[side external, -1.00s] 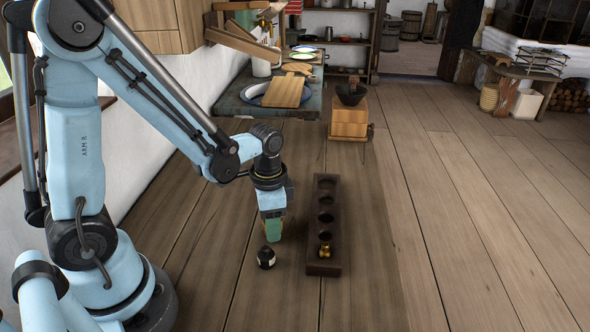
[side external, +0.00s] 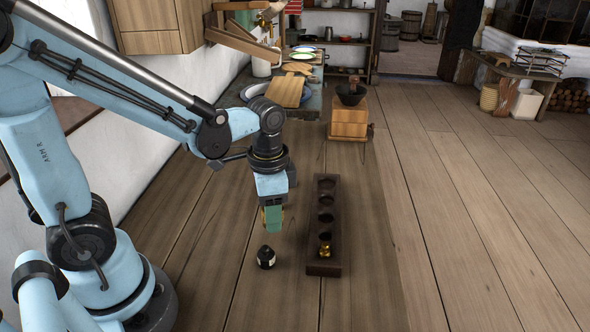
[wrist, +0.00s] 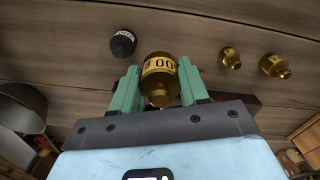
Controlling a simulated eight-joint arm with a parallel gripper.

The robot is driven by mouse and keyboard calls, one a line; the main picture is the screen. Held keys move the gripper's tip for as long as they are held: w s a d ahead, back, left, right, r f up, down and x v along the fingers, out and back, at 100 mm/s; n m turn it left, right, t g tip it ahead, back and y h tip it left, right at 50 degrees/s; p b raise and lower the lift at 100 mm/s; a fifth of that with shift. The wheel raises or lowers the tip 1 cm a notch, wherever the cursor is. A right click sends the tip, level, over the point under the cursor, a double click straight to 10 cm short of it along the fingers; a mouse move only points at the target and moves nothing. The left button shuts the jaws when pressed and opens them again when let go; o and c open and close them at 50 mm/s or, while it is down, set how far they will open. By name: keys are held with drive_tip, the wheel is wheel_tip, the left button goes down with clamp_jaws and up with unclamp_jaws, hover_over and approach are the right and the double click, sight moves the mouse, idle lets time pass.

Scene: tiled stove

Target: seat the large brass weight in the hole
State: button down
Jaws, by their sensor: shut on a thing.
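In the wrist view my gripper (wrist: 160,90) is shut on a large brass weight (wrist: 160,68) with a pale number label. Its fingers press on both sides of it. The side view mostly hides this weight behind the fingers. The dark wooden block (side external: 327,267) has a row of round holes. A brass weight (side external: 325,249) sits in its nearest hole; the holes behind look empty.
Two smaller brass pieces (wrist: 230,58) (wrist: 273,65) show at right there. A wooden grinder (side external: 349,122) stands behind the block.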

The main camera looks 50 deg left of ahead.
drive_tip(key=s+d+r, duration=0.4)
drive_tip(key=d+r, duration=0.1)
drive_tip(key=d, duration=0.2)
drive_tip(key=w+a+n, duration=0.3)
drive_tip(key=w+a, duration=0.3)
drive_tip(key=w, duration=0.5)
drive_tip(key=w+a+n, duration=0.2)
drive_tip(key=w+a, duration=0.4)
drive_tip(key=w, duration=0.6)
drive_tip(key=shift+w+f+n, duration=0.15)
drive_tip(key=shift+w+n, duration=0.15)
drive_tip(key=shift+n, duration=0.1)
drive_tip(key=shift+f, duration=0.1)
drive_tip(key=shift+f, duration=2.85)
drive_tip(key=shift+f, duration=0.85)
drive_tip(key=shift+c, duration=2.4)
unclamp_jaws()
